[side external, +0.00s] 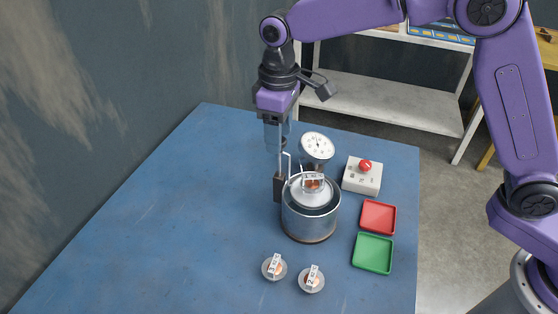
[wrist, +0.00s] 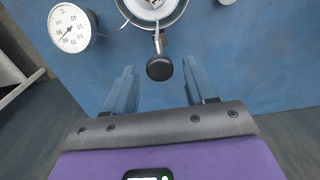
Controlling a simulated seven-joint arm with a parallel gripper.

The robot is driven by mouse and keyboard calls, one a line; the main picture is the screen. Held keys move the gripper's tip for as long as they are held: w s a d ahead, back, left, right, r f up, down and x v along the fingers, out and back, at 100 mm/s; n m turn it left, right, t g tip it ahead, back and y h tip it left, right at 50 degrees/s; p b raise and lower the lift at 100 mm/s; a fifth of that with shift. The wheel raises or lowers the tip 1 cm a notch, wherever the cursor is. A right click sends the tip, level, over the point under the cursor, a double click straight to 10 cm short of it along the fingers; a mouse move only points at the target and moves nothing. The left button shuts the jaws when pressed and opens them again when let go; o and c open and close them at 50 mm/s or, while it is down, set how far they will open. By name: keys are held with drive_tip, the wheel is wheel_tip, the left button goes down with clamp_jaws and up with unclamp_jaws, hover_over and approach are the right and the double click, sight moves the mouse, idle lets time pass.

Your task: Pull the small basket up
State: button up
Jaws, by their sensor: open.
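The round metal pot (side external: 311,222) stands on the blue table. A pale round lid or basket top (side external: 311,192) with a copper-coloured centre and a small label sits in its mouth. The pale round part (wrist: 150,8) also shows at the top of the wrist view, cut off. A thin rod runs from it to a dark handle (wrist: 160,68), seen as a dark block (side external: 280,188) at the pot's left side. My gripper (side external: 278,145) is open and empty, pointing down above the handle. In the wrist view the handle appears between the fingertips (wrist: 159,75), untouched.
A dial thermometer (side external: 317,147) stands behind the pot. A white box with a red button (side external: 361,177), a red tray (side external: 378,217) and a green tray (side external: 373,254) lie to the right. Two labelled discs (side external: 274,267) (side external: 311,279) lie in front. The table's left side is clear.

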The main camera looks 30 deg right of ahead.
drive_tip(key=shift+r, duration=1.8)
drive_tip(key=shift+s+d, duration=0.1)
drive_tip(key=shift+s, duration=0.05)
drive_tip(key=s+d+f+n, duration=0.1)
drive_tip(key=s+d+f, duration=0.1)
drive_tip(key=s+d, duration=1)
drive_tip(key=s+d+f+n, duration=0.2)
drive_tip(key=s+d, duration=1.1)
drive_tip(key=s, duration=0.4)
drive_tip(key=shift+s+d+f+n, duration=0.2)
drive_tip(key=shift+s+n, duration=0.1)
drive_tip(key=shift+s, duration=0.1)
